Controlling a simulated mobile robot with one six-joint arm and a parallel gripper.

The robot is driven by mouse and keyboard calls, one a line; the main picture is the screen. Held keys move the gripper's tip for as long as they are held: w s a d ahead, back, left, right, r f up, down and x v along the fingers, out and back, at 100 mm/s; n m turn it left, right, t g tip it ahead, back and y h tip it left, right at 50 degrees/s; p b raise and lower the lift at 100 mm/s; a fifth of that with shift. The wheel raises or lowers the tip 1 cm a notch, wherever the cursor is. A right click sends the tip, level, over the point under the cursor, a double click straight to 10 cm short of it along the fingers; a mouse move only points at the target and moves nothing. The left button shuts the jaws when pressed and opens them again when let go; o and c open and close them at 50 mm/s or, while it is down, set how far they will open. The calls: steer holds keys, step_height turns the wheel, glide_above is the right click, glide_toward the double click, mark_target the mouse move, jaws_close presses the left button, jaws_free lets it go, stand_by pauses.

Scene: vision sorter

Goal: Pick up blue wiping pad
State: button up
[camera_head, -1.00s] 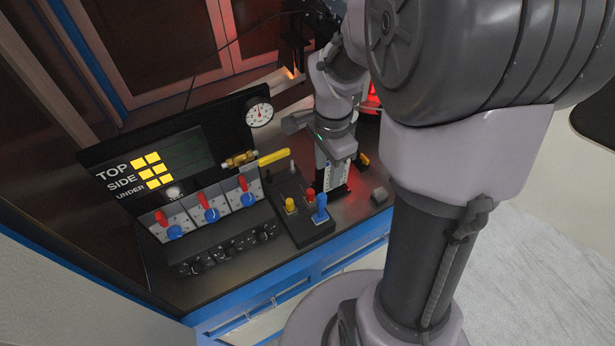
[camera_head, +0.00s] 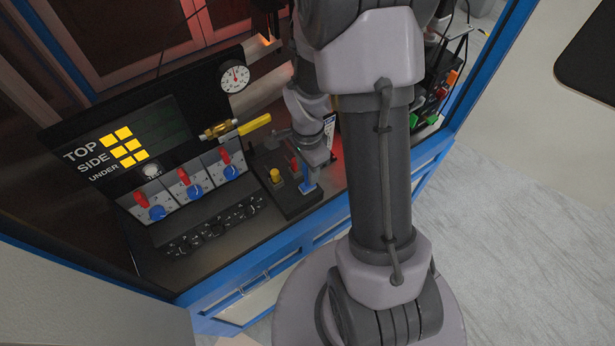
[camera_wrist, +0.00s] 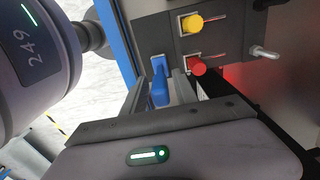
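I cannot make out a blue wiping pad in either view. The blue thing close to my gripper looks like a blue lever (camera_head: 308,182) standing on a small black control box (camera_head: 275,190). In the wrist view the blue lever (camera_wrist: 159,88) shows between the two fingers of my gripper (camera_wrist: 162,95). The fingers are apart, with gaps beside the lever; I see no firm grip. In the head view my gripper (camera_head: 312,160) is just above the lever and partly covers the box.
A yellow button (camera_wrist: 192,22), a red button (camera_wrist: 196,65) and a metal toggle (camera_wrist: 264,52) are close by. A yellow-handled valve (camera_head: 250,125), switches with red levers (camera_head: 184,177) and a display panel (camera_head: 155,130) stand left. Coloured connectors (camera_head: 432,110) are at right.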

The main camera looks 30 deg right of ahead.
jaws_close()
steer(key=shift+r, duration=0.1)
